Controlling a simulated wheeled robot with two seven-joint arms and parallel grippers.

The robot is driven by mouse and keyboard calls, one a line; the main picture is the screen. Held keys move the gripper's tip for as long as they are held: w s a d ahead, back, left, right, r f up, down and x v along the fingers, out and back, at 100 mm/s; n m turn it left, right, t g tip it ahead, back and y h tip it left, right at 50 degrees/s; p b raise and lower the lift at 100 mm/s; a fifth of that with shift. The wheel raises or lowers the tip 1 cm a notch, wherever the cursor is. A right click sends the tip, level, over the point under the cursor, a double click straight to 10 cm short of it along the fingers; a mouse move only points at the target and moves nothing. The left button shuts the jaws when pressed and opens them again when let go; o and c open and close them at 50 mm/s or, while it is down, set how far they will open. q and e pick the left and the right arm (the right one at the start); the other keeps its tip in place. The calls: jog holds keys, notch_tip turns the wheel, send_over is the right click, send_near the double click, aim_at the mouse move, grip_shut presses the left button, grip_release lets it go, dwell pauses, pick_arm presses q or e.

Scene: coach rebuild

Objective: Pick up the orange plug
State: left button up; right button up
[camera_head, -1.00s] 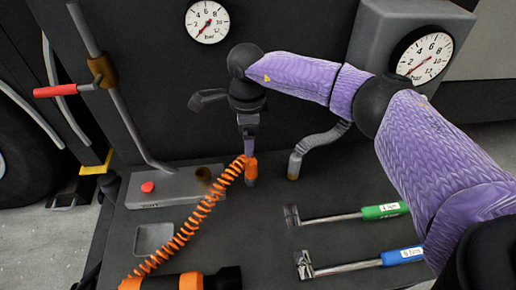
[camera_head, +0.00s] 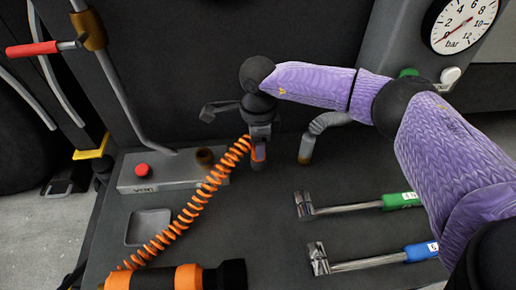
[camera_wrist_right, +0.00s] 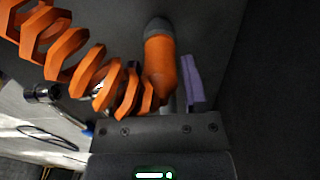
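The orange plug (camera_head: 258,152) stands upright on the dark bench top, with a grey lower end and a coiled orange hose (camera_head: 195,205) running from it to the lower left. My right gripper (camera_head: 259,147) points down over the plug, fingers around its upper part. In the right wrist view the plug (camera_wrist_right: 160,70) lies between the fingers; a narrow gap shows between it and the purple finger on the right. The coil hides most of the other finger, so contact there cannot be seen. My left gripper is not in view.
A bent grey pipe (camera_head: 307,146) stands close right of the plug. A grey box with a red button (camera_head: 142,169) and a shallow square tray (camera_head: 148,226) lie left. Green-handled (camera_head: 403,200) and blue-handled (camera_head: 421,252) tools lie right. An orange-black cylinder (camera_head: 190,277) lies in front.

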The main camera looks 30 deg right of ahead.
grip_shut()
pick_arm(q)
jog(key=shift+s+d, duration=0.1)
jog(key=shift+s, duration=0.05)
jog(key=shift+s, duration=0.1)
pick_arm(e)
notch_tip(320, 180, up, 10)
jog(key=p, duration=0.6)
jog(key=shift+r, duration=0.2)
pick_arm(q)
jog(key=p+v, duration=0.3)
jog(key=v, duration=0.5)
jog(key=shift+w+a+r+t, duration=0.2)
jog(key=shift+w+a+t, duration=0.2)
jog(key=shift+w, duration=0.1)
pick_arm(e)
notch_tip(320, 180, up, 4)
jog(key=shift+r, duration=0.2)
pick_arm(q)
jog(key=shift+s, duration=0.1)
